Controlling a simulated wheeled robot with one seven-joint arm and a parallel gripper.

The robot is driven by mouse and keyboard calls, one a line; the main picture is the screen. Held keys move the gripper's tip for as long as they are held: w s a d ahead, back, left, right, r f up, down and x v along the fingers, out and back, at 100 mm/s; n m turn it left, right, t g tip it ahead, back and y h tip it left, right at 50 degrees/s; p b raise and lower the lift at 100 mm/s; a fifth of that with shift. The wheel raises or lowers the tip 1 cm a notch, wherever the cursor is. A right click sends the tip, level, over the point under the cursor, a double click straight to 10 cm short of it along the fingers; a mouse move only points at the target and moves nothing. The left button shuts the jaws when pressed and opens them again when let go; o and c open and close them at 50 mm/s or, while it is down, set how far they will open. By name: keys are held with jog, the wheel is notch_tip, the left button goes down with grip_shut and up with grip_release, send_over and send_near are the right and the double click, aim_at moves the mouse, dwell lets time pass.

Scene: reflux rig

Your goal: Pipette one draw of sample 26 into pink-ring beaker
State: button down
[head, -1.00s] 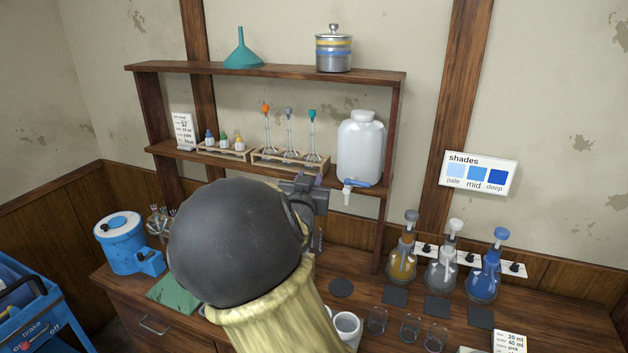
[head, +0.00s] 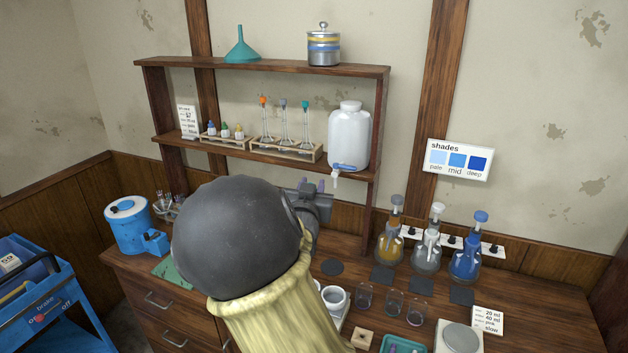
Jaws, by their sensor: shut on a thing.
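My gripper (head: 313,207) is a dark block beyond my arm's round dark joint, in front of the shelf unit. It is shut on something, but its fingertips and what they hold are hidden. Three small clear beakers, left (head: 364,297), middle (head: 392,303) and right (head: 416,311), stand in a row on the bench. Their ring colours are too small to tell. I cannot read a number 26.
Three larger flasks, amber (head: 389,243), clear (head: 427,248) and blue (head: 466,258), stand at the back right. A white jug (head: 349,135) with a tap sits on the shelf.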

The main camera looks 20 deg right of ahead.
jog(key=s+a+f+n+y, duration=0.2)
jog(key=s+a+f+y, duration=0.1)
jog(key=f, duration=1.2)
jog(key=s+a+f+n+t+y, duration=0.1)
jog(key=s+a+f+n+y, duration=0.1)
jog(key=f, duration=1.2)
jog(key=s+a+f+n+t+y, duration=0.1)
jog(key=s+a+f+y, duration=0.3)
jog(key=f, duration=1.1)
jog(key=s+a+n, duration=0.1)
jog(key=a, duration=0.2)
jog(key=shift+s+a+f+y, duration=0.15)
jog(key=shift+s+f+y, duration=0.15)
jog(key=shift+s, duration=0.1)
jog(key=shift+r+t, duration=0.1)
jog(key=shift+t, duration=0.2)
jog(key=shift+w+r, duration=0.1)
